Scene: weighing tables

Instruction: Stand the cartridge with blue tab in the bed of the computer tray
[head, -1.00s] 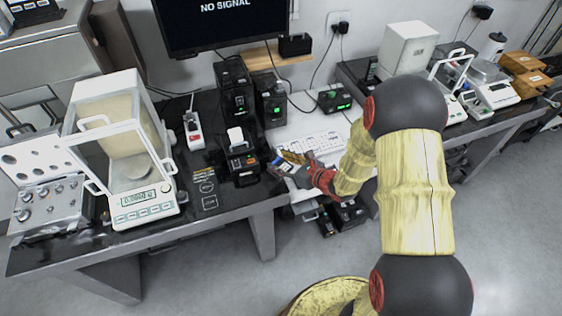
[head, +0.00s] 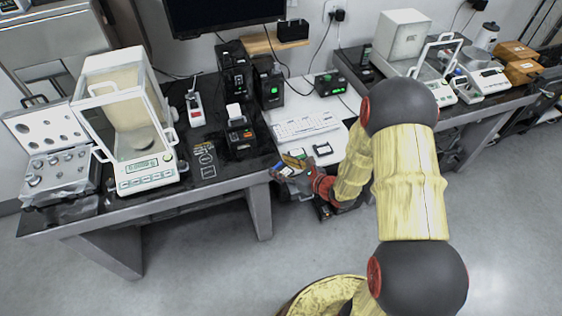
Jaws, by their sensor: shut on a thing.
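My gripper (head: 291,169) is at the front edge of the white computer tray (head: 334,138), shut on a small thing. What shows of the held thing is a gold-brown piece (head: 293,161) and a pale, bluish bit beside it; it looks tilted. I take it for the cartridge with blue tab, but it is too small and too covered by the fingers to be sure. A small dark-rimmed frame (head: 322,149) lies on the tray right of the gripper, perhaps the bed. I cannot tell if the held thing touches the tray.
A white keyboard (head: 305,126) lies behind the gripper. A black label printer (head: 241,137) and black devices with green lights (head: 269,88) stand to the left and behind. A glass-cased balance (head: 128,120) is farther left. My arm covers the tray's right part.

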